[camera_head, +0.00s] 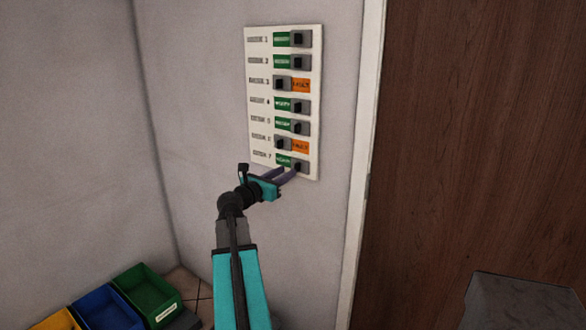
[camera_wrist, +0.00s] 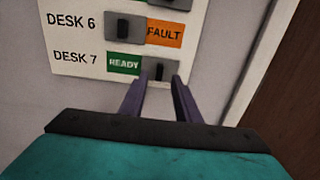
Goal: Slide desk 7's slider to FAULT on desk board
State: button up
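The white desk board (camera_head: 262,110) hangs on the wall with a column of labelled rows. Desk 7 is the bottom row. Its green READY label (camera_wrist: 124,65) shows on the left, and its grey slider (camera_wrist: 152,64) with a black knob (camera_wrist: 159,72) sits on the right, covering that side. My gripper (camera_wrist: 160,80) is at the row's lower edge, with its two purple fingers apart, one to each side of the knob. Whether they touch it I cannot tell. In the head view my gripper (camera_head: 290,172) reaches the board's bottom right.
Just above, desk 6's slider (camera_wrist: 124,27) sits left with orange FAULT (camera_wrist: 165,33) showing. A brown door (camera_head: 470,130) with a pale frame stands right of the board. Green (camera_head: 148,292), blue (camera_head: 105,310) and yellow (camera_head: 58,320) bins are at lower left.

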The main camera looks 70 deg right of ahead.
aim_at(295, 166)
jog(key=shift+x, duration=2.75)
grip_shut()
